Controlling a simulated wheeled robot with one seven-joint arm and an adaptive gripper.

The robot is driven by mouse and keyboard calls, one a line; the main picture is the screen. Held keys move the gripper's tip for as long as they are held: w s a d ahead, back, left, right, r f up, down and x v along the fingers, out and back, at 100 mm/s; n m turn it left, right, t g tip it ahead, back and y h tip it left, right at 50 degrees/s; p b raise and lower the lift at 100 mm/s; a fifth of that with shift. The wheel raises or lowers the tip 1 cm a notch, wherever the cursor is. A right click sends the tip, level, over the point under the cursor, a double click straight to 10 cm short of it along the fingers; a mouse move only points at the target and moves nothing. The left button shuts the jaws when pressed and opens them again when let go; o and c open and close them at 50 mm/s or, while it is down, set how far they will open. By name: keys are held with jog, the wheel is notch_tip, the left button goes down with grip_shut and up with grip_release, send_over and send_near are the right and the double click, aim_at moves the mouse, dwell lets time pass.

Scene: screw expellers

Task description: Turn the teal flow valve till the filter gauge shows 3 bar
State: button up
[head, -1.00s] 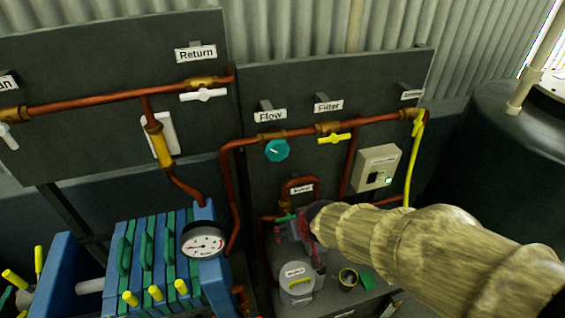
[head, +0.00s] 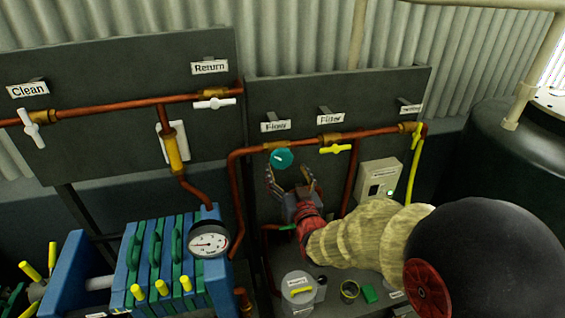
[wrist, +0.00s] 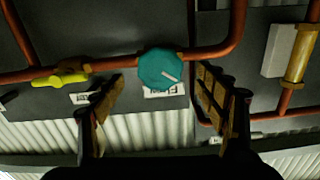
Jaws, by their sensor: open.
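The teal flow valve (head: 281,158) is a round knob with a white pointer line, on the copper pipe below the "Flow" label (head: 275,126). In the wrist view the knob (wrist: 161,69) sits ahead of my jaws, roughly centred between them. My gripper (head: 291,174) is open and empty, just below the knob in the head view; the wrist view shows its two fingers apart (wrist: 163,84). It does not appear to grip the knob. The gauge (head: 209,239) is a white dial on the blue and green filter press; its reading is too small to tell.
A yellow-handled filter valve (head: 335,149) sits right of the knob. A grey box with a green light (head: 379,181) and a yellow hose (head: 412,170) are further right. White-handled valves (head: 214,104) are on the left panel. A lidded container (head: 297,287) stands below.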

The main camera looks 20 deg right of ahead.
aim_at(282, 162)
jog(key=w, duration=0.5)
jog(key=shift+w, duration=0.35)
jog(key=shift+c, duration=1.3)
jog(key=c, duration=0.9)
